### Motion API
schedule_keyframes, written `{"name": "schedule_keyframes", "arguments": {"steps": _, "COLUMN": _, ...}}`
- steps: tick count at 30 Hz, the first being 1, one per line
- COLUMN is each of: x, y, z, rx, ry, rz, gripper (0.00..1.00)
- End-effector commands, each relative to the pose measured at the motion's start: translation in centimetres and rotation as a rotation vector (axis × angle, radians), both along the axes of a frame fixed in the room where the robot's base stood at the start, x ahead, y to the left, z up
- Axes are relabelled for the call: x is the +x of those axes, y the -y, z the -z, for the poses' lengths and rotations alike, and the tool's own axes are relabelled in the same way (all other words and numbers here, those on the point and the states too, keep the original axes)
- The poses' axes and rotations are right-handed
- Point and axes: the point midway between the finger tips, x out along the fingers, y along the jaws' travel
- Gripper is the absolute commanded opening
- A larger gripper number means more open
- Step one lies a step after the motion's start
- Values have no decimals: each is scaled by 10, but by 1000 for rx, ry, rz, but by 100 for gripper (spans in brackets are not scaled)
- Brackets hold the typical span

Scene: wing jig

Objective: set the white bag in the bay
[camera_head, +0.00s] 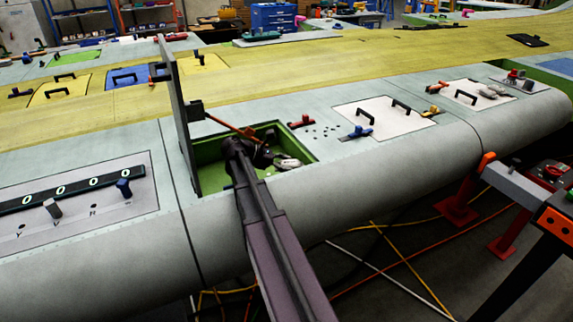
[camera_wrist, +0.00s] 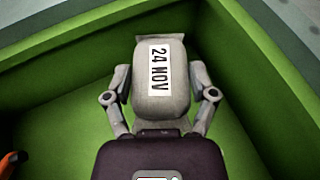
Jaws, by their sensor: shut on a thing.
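The bag (camera_wrist: 168,103) is pale grey-white with a label reading "24 NOV". In the wrist view my gripper (camera_wrist: 163,88) is shut on it, one finger on each side. The green-walled bay (camera_wrist: 60,95) surrounds the bag in that view; whether the bag touches the floor I cannot tell. In the head view the bay (camera_head: 207,177) is an open recess in the wing, and my gripper (camera_head: 272,157) reaches into it, with the bag (camera_head: 287,163) showing at its right end.
A grey upright door panel (camera_head: 178,120) stands at the bay's left edge, with an orange-brown rod (camera_head: 228,125) running from it toward the bay. A red-handled tool (camera_head: 301,121) and a blue-handled tool (camera_head: 358,132) lie beyond and to the right. Small dark bits lie between them.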

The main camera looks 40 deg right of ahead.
Motion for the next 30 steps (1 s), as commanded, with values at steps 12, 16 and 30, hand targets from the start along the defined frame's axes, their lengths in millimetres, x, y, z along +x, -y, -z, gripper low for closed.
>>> {"name": "schedule_keyframes", "arguments": {"steps": 12, "x": -1, "y": -1, "z": 2, "rx": 0, "ry": 0, "rz": -1, "gripper": 100}}
{"name": "schedule_keyframes", "arguments": {"steps": 16, "x": -1, "y": -1, "z": 2, "rx": 0, "ry": 0, "rz": -1, "gripper": 100}}
{"name": "schedule_keyframes", "arguments": {"steps": 30, "x": -1, "y": -1, "z": -8, "rx": 0, "ry": 0, "rz": -1, "gripper": 100}}
